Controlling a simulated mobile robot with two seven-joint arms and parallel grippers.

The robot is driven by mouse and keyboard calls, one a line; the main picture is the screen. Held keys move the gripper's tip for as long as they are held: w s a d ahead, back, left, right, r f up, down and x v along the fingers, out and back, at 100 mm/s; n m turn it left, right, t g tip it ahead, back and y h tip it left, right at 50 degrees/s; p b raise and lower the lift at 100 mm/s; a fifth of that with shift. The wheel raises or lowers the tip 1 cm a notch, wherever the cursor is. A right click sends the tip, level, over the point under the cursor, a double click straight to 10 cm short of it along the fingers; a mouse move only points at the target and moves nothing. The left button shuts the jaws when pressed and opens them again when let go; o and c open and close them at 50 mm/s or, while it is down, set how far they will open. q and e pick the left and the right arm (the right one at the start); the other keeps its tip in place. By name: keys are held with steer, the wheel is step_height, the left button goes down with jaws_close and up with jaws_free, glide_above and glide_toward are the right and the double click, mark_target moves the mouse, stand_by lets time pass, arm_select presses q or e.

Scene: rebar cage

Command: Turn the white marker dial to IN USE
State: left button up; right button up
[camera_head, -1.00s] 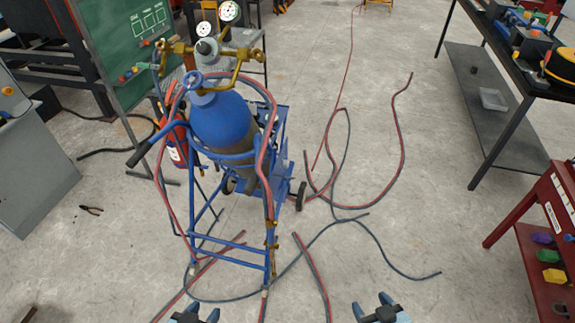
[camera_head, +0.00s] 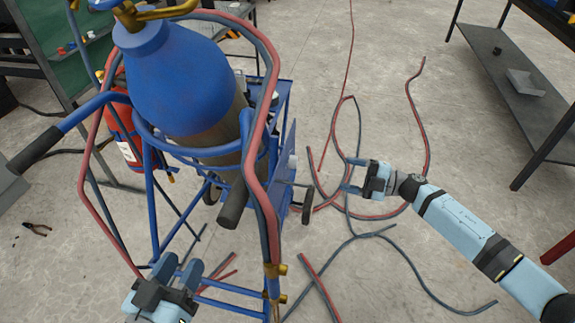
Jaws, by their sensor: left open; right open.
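The blue gas cylinder (camera_head: 185,75) stands on a blue cart (camera_head: 152,205) left of centre. I cannot make out a marker dial for certain; a small pale part (camera_head: 292,161) shows edge-on at the right side panel of the cart, its face turned away. My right gripper (camera_head: 349,174) is open and empty, pointing left toward that side panel, with a gap between. My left gripper (camera_head: 179,268) is open and empty at the lower left, in front of the cart's lower frame.
Red and dark hoses (camera_head: 268,205) hang around the cylinder, and more hose (camera_head: 425,140) lies on the floor. A red extinguisher (camera_head: 124,140) is on the cart's left. A dark table with a lower shelf (camera_head: 510,95) stands at the right. Pliers (camera_head: 37,229) lie on the floor.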

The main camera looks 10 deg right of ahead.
mark_target(294, 163)
arm_select(q)
steer(key=shift+w+d+r+t+h+b, duration=0.1)
steer(key=shift+d+r+t+h+b, duration=0.25)
steer(key=shift+r+b, duration=0.3)
steer(key=shift+d+r+t+h+b, duration=0.35)
steer(key=shift+r+b, duration=0.1)
steer(key=shift+b, duration=0.35)
arm_select(e)
steer(key=x, duration=1.4)
steer(key=shift+w+d+f+n+g, duration=0.2)
steer(key=shift+w+f+n+g, duration=0.1)
steer(key=shift+f+n+g, duration=0.1)
arm_select(q)
steer(key=shift+a, duration=0.1)
arm_select(e)
steer(key=c, duration=0.9)
